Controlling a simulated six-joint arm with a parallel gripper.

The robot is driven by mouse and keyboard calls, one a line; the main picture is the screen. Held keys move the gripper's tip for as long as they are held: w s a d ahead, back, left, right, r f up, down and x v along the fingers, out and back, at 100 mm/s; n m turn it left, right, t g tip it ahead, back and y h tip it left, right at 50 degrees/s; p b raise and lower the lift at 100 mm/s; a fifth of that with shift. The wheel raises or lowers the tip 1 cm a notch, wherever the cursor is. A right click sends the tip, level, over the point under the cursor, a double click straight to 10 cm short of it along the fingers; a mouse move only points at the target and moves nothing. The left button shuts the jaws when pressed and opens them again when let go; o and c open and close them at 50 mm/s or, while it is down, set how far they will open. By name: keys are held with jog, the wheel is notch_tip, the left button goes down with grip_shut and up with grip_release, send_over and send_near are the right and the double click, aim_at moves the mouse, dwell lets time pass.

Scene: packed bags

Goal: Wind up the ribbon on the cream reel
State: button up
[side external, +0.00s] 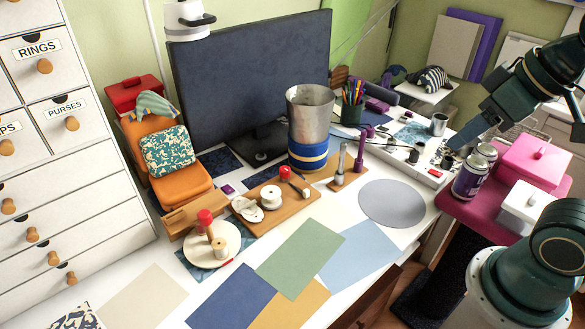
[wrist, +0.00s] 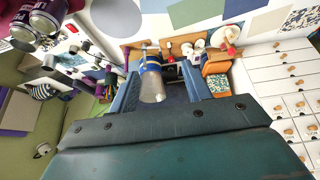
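A pale, cream-white reel (side external: 271,197) stands on a wooden board (side external: 296,205) in the middle of the desk. Flat off-white loops (side external: 245,208), perhaps loose ribbon, lie at its left. Just in front, a round cream plate (side external: 205,245) carries a red-knobbed piece (side external: 206,218) and a small tan spool (side external: 220,254). In the wrist view the pale reel (wrist: 199,44) and red knob (wrist: 229,49) show small, beyond my fingers. My gripper (wrist: 160,78) is open and empty, its fingers wide apart. In the side view it (side external: 463,138) hangs at the right, far from the reel.
A metal canister with a blue band (side external: 308,140) and a monitor (side external: 250,80) stand behind the board. A grey post (side external: 340,165) rises at its right. Coloured sheets (side external: 300,258) and a grey disc (side external: 392,203) lie flat in front. A purple can (side external: 474,172) stands near my gripper.

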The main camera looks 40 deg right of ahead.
jog(key=w+r+n+g, duration=0.1)
jog(key=w+n, duration=0.2)
jog(key=w, duration=0.3)
jog(key=w+r+n, duration=0.2)
jog(key=w+n, duration=0.1)
jog(key=w, duration=0.4)
jog(key=n+g+h, duration=0.3)
jog(key=n+h, duration=0.1)
jog(key=n, duration=1.3)
send_over(285, 169)
jog(key=s+a, duration=0.2)
jog(key=a, duration=0.3)
notch_tip(285, 169, down, 24)
jog(key=shift+s+a+r, duration=0.1)
jog(key=shift+r, duration=0.05)
jog(key=x, duration=1.3)
jog(key=shift+w+f, duration=0.2)
jog(key=shift+f, duration=0.1)
